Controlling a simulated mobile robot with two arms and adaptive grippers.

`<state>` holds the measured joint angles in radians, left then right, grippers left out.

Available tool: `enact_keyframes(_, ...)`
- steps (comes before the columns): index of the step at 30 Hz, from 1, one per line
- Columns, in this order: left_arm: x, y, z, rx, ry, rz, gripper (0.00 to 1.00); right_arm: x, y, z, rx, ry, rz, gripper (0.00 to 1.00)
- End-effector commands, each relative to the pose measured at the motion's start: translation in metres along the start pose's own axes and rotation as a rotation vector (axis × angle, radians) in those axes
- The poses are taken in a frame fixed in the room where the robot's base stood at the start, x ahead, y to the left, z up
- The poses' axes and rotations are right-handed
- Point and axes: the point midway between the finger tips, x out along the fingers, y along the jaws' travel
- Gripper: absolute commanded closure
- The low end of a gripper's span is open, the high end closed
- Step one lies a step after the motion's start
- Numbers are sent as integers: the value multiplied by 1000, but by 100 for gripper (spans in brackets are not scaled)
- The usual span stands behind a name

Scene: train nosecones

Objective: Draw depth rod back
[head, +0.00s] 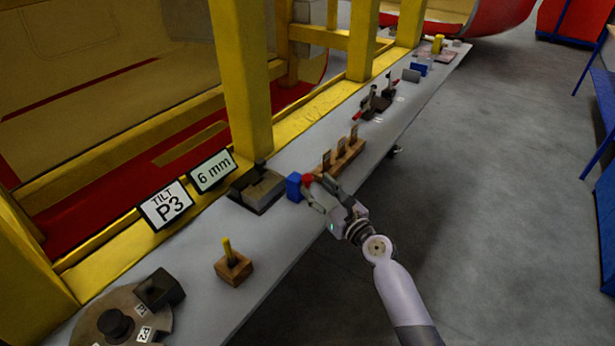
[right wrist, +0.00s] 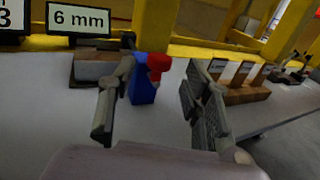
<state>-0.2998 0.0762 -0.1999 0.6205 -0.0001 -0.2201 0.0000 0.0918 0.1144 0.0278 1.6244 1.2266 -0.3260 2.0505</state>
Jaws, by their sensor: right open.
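A blue block (head: 293,187) with a red knob (head: 308,179) on its right side stands on the grey bench, at the bench's middle in the head view. In the right wrist view the blue block (right wrist: 143,90) and the red knob (right wrist: 158,63) show between my fingers. My right gripper (head: 321,190) is open, its fingers spread around the knob's area; I cannot tell whether they touch it. No separate rod can be made out; it may be hidden in the block. My left gripper is not in view.
A dark block with a grey top (head: 258,190) stands left of the blue block. A wooden rack (head: 344,157) stands to the right, behind my gripper. Signs "TILT P3" (head: 166,206) and "6 mm" (head: 212,172) stand along the yellow frame (head: 240,75). The floor (head: 480,200) at right is open.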

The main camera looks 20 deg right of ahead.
Motion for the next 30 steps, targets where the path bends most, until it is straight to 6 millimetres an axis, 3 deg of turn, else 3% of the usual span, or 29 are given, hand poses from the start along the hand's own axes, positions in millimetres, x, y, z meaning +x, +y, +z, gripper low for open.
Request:
enact_keyframes(3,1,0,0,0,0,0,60,24,0,0,0,-2,1,55)
enact_keyframes(10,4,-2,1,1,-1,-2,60,51,0,-1,-1,0,1,55)
enact_keyframes(21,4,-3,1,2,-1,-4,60,56,0,0,-1,0,0,55)
enact_keyframes(30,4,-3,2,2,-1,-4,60,55,0,0,-1,0,0,76)
